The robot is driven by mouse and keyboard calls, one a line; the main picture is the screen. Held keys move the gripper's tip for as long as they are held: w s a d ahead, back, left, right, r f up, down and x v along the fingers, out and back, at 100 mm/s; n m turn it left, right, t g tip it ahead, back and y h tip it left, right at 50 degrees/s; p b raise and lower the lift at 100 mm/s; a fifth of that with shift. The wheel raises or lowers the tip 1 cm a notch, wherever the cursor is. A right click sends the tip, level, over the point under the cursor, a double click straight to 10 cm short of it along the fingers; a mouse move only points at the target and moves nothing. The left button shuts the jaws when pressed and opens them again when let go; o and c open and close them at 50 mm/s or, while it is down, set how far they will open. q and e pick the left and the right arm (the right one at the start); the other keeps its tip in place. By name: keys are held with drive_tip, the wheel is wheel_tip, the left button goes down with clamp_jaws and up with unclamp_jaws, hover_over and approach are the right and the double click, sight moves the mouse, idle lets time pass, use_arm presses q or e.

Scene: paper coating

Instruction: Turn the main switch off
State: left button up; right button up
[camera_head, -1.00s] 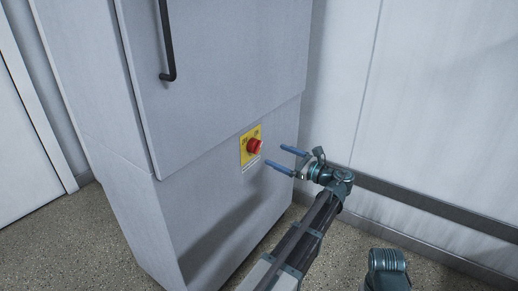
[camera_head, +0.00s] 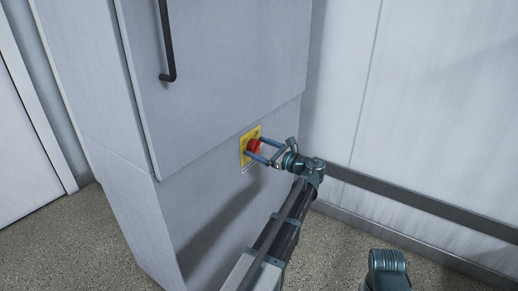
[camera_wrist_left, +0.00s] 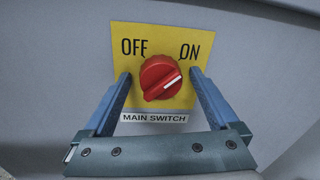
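The main switch is a red round knob (camera_head: 254,146) on a yellow plate (camera_head: 243,158) low on the front of a grey cabinet. In the left wrist view the knob (camera_wrist_left: 158,80) sits between the words OFF at left and ON at right. Its white mark points right and slightly up, toward the ON side. My left gripper (camera_head: 257,148) is open, with one blue finger on each side of the knob. In the left wrist view, gaps show between both fingers and the knob. My right gripper is out of view.
The grey cabinet (camera_head: 220,85) has a black vertical handle (camera_head: 167,45) on its door, above the switch. A pale wall with a dark rail (camera_head: 400,200) stands at right. Speckled floor (camera_head: 70,250) is clear at lower left.

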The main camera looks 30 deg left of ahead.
use_arm(q)
drive_tip(key=c, duration=1.2)
drive_tip(key=shift+n, duration=0.3)
drive_tip(key=n+b, duration=0.1)
drive_tip(key=n, duration=0.2)
drive_tip(key=shift+s+f+n, duration=0.1)
drive_tip(key=shift+f+n, duration=0.05)
drive_tip(key=shift+n, duration=0.25)
drive_tip(key=n, duration=0.4)
drive_tip(key=shift+f+n+y+b, duration=0.1)
drive_tip(key=shift+n+y+b, duration=0.2)
drive_tip(key=shift+n, duration=0.1)
drive_tip(key=shift+f+n+g+b, duration=0.1)
drive_tip(key=shift+n+g+b, duration=0.15)
drive_tip(key=shift+n, duration=2.1)
drive_tip(key=shift+f+n+g+b, duration=0.15)
drive_tip(key=shift+n+g, duration=0.2)
drive_tip(key=shift+n, duration=2)
